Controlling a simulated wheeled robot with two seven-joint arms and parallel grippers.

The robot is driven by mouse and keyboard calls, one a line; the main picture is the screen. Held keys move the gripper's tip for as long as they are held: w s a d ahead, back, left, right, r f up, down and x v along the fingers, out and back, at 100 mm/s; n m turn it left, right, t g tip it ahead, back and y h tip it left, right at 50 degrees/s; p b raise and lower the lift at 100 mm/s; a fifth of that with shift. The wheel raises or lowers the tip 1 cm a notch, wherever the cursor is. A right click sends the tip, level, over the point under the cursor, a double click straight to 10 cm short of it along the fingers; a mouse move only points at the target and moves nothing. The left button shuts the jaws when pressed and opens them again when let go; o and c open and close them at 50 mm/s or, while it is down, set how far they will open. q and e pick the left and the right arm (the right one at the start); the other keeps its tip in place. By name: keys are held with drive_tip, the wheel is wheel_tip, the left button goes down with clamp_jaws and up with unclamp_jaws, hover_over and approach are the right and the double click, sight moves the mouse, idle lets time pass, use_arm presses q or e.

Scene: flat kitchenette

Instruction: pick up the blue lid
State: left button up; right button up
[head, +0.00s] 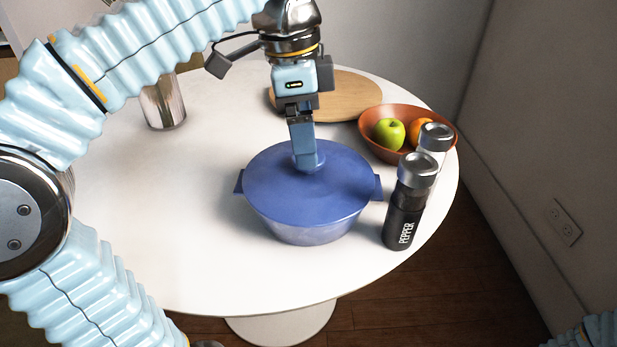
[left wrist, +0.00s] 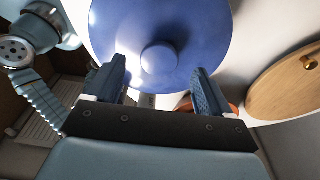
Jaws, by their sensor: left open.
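The blue lid (head: 340,190) lies on a blue pot (head: 305,232) with side handles, on the round white table. My left gripper (head: 304,164) points down over the middle of the lid, at its knob, which it mostly hides in the head view. In the left wrist view the lid (left wrist: 190,25) shows its round knob (left wrist: 159,57). The two open fingers of my left gripper (left wrist: 157,88) stand apart on either side, with the knob between and just beyond their tips. My right gripper is not in view.
A pepper grinder (head: 403,215) stands close right of the pot, with a second grinder (head: 436,140) behind. An orange bowl (head: 372,145) holds a green apple and an orange fruit. A wooden board (head: 345,98) lies behind, and a metal canister (head: 163,103) stands left. The table's (head: 150,240) front left is clear.

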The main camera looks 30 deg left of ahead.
use_arm(q)
drive_tip(key=f, duration=0.3)
drive_tip(key=shift+d, duration=0.2)
drive_tip(key=shift+w, duration=0.1)
drive_tip(key=c, duration=1.4)
